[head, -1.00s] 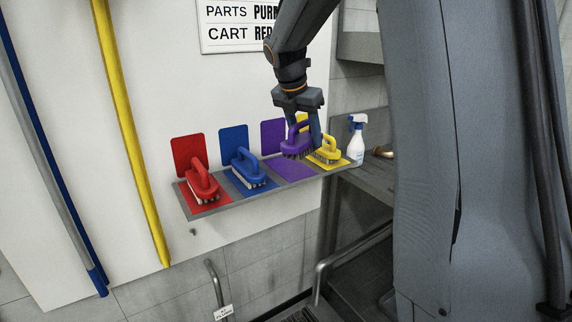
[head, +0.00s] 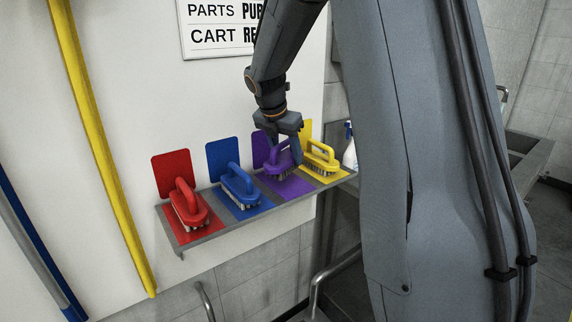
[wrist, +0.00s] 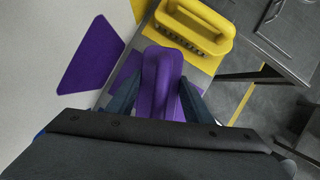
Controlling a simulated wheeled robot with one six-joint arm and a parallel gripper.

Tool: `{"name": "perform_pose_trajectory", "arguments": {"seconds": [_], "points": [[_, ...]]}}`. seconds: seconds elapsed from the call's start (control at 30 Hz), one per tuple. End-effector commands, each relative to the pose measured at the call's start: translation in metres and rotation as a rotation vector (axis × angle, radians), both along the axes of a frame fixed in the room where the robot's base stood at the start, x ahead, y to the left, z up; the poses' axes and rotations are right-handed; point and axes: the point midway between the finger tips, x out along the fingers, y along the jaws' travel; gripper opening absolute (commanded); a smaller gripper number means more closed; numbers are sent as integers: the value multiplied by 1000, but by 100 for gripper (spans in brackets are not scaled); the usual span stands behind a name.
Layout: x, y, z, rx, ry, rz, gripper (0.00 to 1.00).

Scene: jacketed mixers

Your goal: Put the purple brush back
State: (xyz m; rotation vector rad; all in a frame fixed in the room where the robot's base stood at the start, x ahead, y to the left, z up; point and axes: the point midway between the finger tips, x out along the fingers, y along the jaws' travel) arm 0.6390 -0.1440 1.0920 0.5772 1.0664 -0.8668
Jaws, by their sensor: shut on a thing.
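The purple brush (head: 279,164) is at the purple section of the wall shelf, between the blue and yellow brushes. My gripper (head: 285,152) is shut on its handle from above. In the wrist view the purple brush (wrist: 160,85) lies between my two fingers (wrist: 158,100). The purple shelf patch (head: 288,187) shows in front of the brush, and the purple back panel (head: 259,148) is partly hidden by my gripper. I cannot tell whether the bristles touch the shelf.
A red brush (head: 186,205) and a blue brush (head: 239,185) stand left on their own patches. A yellow brush (head: 320,156) stands close on the right. A spray bottle (head: 349,150) is partly hidden behind my arm. The shelf's front rim (head: 240,222) is narrow.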

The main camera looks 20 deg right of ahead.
Motion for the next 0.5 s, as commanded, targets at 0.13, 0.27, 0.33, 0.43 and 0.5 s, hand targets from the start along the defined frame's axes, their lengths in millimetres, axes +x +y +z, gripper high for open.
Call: {"name": "perform_pose_trajectory", "arguments": {"seconds": [0.13,0.27,0.33,0.43,0.5], "points": [[0,0,-11,-1,1,1,18],[-1,1,-29,1,3,2,18],[-1,1,-37,-1,3,3,18],[0,1,-39,1,-1,3,18],[0,1,-39,1,-1,2,18]]}}
